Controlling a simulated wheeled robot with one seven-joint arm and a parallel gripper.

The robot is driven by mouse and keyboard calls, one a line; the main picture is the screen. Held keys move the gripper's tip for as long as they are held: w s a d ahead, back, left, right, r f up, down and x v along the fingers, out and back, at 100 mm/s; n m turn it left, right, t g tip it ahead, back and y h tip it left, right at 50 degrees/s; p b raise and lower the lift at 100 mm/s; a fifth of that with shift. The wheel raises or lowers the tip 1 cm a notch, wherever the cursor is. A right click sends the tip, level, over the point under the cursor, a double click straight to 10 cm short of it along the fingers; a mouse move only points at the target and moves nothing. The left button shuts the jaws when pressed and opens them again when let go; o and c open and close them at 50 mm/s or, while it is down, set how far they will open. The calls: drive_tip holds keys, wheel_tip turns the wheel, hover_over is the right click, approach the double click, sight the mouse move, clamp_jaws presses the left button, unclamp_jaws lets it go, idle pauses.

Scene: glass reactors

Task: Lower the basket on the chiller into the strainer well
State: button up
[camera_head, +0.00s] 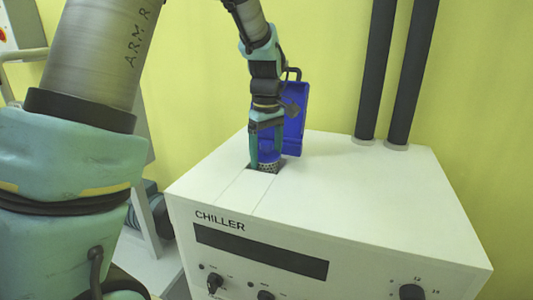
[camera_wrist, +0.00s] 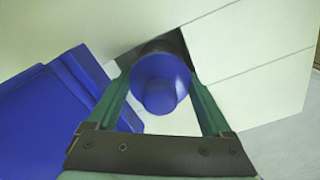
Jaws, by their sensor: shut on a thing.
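The basket (camera_head: 267,166) has a grey perforated body and a blue top. My gripper (camera_head: 266,150) points down over the chiller (camera_head: 330,185) and is shut on the blue top. In the wrist view the round, stepped blue top of the basket (camera_wrist: 160,80) sits between the green fingers of my gripper (camera_wrist: 160,95). The strainer well (camera_head: 252,169) is a small dark opening in the chiller's white top. The basket's lower part is at this opening and seems partly inside; its bottom is hidden. Dark edges of the well (camera_wrist: 128,58) show beside it.
A blue tray-like part (camera_head: 295,110) stands upright just behind and right of my gripper; it is at the left in the wrist view (camera_wrist: 45,115). Two dark vertical pipes (camera_head: 375,70) rise from the chiller's back. The top's right side is clear.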

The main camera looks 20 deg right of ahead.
sight(266, 167)
drive_tip(key=shift+f+b, duration=0.45)
drive_tip(key=shift+f, duration=0.5)
drive_tip(key=shift+f, duration=0.15)
drive_tip(key=shift+f+b, duration=0.35)
drive_tip(key=shift+f, duration=0.35)
drive_tip(key=o, duration=1.4)
drive_tip(key=shift+f, duration=0.1)
wheel_tip(266, 167, up, 11)
drive_tip(key=shift+r+b, duration=0.15)
drive_tip(key=shift+b, duration=0.15)
